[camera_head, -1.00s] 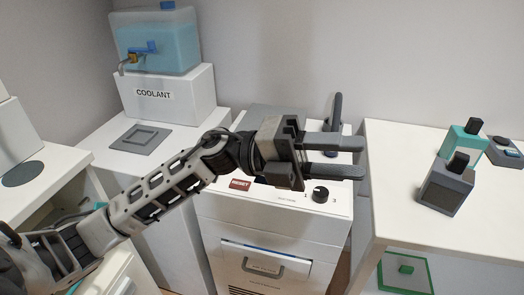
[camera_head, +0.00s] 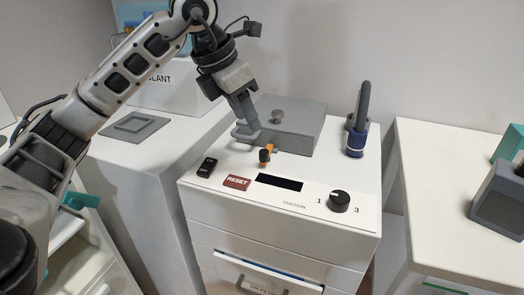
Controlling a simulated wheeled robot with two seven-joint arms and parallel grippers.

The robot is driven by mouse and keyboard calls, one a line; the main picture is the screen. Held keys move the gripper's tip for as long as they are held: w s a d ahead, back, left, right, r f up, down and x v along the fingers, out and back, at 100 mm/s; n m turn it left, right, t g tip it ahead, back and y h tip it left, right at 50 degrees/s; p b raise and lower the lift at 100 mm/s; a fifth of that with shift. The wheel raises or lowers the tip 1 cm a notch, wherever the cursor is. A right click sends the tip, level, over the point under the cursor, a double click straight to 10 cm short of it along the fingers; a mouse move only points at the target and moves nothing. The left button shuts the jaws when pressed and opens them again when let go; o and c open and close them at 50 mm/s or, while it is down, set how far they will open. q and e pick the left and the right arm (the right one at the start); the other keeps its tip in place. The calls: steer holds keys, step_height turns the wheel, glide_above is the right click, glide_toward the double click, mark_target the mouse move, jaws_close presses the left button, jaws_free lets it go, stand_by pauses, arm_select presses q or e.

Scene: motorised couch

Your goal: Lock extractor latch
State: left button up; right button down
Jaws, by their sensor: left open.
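The extractor (camera_head: 220,205) is a white cabinet below my left gripper. A grey box-like lid (camera_head: 295,125) with a small knob sits on its top. A small orange latch with a dark knob (camera_head: 266,155) is at the lid's front edge. My left gripper (camera_head: 246,132) is open and points down at the lid's left side, just behind and left of the latch. In this view its fingers overlap the lid's left edge; I cannot tell whether they touch it. The gripper seems to hold nothing. My right gripper is out of view.
The extractor's top carries a black switch (camera_head: 207,167), a red RESET button (camera_head: 237,183), a dark display (camera_head: 279,182) and a suction dial (camera_head: 340,201). A blue-based upright nozzle (camera_head: 357,140) stands at the right. A white table (camera_head: 450,200) lies further right.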

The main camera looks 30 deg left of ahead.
mark_target(263, 151)
arm_select(q)
steer(key=b+x, duration=0.1)
steer(key=x, duration=0.8)
steer(key=shift+w+f, duration=0.1)
steer(key=shift+f, duration=0.15)
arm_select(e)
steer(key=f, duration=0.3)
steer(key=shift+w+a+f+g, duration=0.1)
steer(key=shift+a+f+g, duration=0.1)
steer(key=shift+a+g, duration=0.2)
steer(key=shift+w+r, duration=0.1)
arm_select(q)
steer(key=shift+c, duration=0.7)
jaws_close()
steer(key=shift+a+m, duration=0.1)
steer(key=shift+m, duration=0.4)
steer(key=shift+h, duration=0.3)
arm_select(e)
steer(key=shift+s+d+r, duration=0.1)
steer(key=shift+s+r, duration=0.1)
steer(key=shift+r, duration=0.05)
